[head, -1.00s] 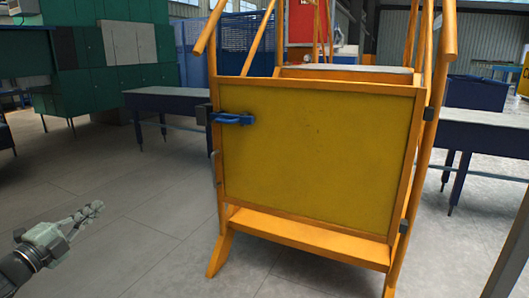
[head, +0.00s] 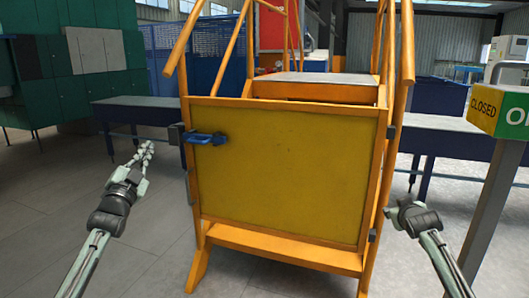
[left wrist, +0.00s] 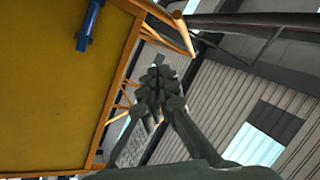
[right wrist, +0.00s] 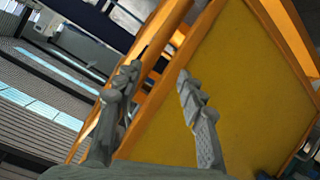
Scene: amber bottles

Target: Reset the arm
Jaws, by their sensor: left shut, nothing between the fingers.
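My left gripper (head: 147,150) is shut and empty. It is raised to the left of the yellow panel (head: 285,170) of an orange stand, apart from it. Its fingertips meet in the left wrist view (left wrist: 158,85), with the panel (left wrist: 60,100) to the left. My right arm comes in from the right in the head view, and its gripper is small and hard to make out by the stand's right post. In the right wrist view the right gripper (right wrist: 158,82) is open and empty, its two fingers apart, with the yellow panel (right wrist: 255,90) beyond them.
A blue handle (head: 205,138) is on the panel's left edge. Orange rails (head: 402,80) rise on both sides. Blue-legged tables (head: 140,103) stand behind. The floor at the left is clear.

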